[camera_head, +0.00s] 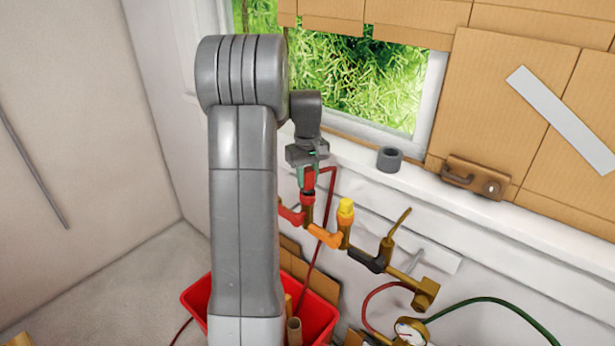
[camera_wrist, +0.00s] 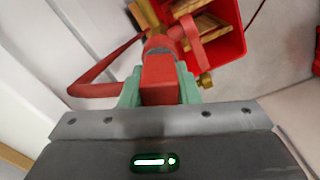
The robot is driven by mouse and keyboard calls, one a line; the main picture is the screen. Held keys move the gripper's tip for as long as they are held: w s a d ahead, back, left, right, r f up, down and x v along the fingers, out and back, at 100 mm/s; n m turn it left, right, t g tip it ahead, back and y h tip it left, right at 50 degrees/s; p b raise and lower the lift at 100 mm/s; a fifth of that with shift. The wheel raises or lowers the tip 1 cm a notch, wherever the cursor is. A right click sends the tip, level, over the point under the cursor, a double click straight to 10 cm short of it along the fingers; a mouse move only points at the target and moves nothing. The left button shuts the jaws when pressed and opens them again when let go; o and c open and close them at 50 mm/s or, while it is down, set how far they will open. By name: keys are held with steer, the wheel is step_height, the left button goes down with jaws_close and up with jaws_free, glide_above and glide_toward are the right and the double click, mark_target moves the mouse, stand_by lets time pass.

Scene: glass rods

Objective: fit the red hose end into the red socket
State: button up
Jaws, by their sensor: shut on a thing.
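My gripper (camera_head: 308,163) is shut on the red hose end (camera_head: 309,181), which hangs upright below it. In the wrist view the green fingers of my gripper (camera_wrist: 158,84) clasp both sides of the red hose end (camera_wrist: 158,76). The red socket (camera_head: 307,199) stands on the brass manifold directly under the hose end, roughly in line with it. They look touching or nearly so; I cannot tell how far the end sits in. The red hose (camera_head: 331,188) loops off to the right and down; in the wrist view the hose (camera_wrist: 95,80) runs left.
The manifold also has a red lever (camera_head: 290,215), an orange lever (camera_head: 325,236), a yellow cap (camera_head: 346,208) and a black lever (camera_head: 367,260). A red crate (camera_head: 322,312) stands below. A grey ring (camera_head: 389,159) and a brown case (camera_head: 474,178) lie on the sill.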

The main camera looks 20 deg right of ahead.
steer(key=shift+f+b, duration=0.35)
steer(key=shift+f, duration=0.25)
steer(key=o, duration=0.8)
steer(key=shift+r, duration=0.1)
step_height(320, 180, up, 9)
steer(key=p, duration=0.7)
steer(key=shift+f, duration=0.2)
steer(key=shift+r, duration=1.15)
step_height(320, 180, down, 9)
steer(key=b, duration=0.5)
steer(key=shift+f, duration=0.1)
steer(key=shift+b, duration=0.3)
